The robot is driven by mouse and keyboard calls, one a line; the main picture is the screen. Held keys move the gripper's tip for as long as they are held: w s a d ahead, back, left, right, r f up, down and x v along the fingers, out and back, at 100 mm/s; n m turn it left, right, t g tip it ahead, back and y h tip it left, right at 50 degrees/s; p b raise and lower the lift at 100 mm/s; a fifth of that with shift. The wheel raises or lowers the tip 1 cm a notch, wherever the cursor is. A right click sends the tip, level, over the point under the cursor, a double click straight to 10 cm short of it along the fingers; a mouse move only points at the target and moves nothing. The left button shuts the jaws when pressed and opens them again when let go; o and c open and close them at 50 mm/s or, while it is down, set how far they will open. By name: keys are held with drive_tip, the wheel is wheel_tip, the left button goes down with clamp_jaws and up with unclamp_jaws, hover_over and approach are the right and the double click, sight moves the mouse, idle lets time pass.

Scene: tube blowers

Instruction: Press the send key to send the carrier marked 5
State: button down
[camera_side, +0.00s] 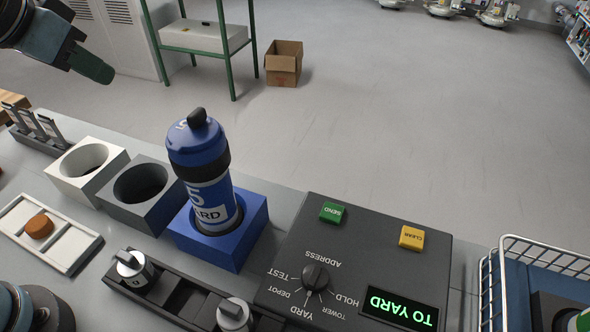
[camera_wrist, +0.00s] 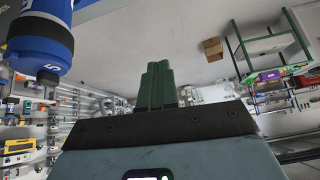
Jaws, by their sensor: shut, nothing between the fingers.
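The blue carrier (camera_side: 200,160), marked 5 and with a label ending in "ARD", stands in the blue square holder (camera_side: 225,240) on the bench. Its upper part also shows at the upper left of the wrist view (camera_wrist: 42,35). The green send key (camera_side: 333,212) is on the dark control panel (camera_side: 380,265), apart from my gripper. The panel's display (camera_side: 400,308) reads "TO YARD", and the dial (camera_side: 315,277) points toward YARD. My gripper (camera_side: 100,72) is at the upper left, above the floor beyond the bench, with its green fingers shut and empty; they also show in the wrist view (camera_wrist: 157,80).
A yellow clear key (camera_side: 412,238) is right of the send key. White (camera_side: 62,165) and grey (camera_side: 125,200) empty holders stand left of the carrier. A tray with an orange puck (camera_side: 40,226) and a rack with small canisters (camera_side: 135,268) lie in front. A wire basket (camera_side: 545,250) is at right.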

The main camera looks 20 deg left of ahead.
drive_tip(key=w+d+r+m, duration=0.1)
drive_tip(key=w+d+m, duration=0.35)
drive_tip(key=d, duration=0.45)
drive_tip(key=m+t+h, duration=0.1)
drive_tip(key=m+h, duration=0.3)
drive_tip(key=m, duration=0.4)
hover_over(330, 215)
wheel_tip(330, 215, down, 12)
drive_tip(key=shift+f, duration=0.4)
drive_tip(key=shift+a+f, duration=0.1)
drive_tip(key=shift+f, duration=4.3)
drive_tip(key=shift+f, duration=0.15)
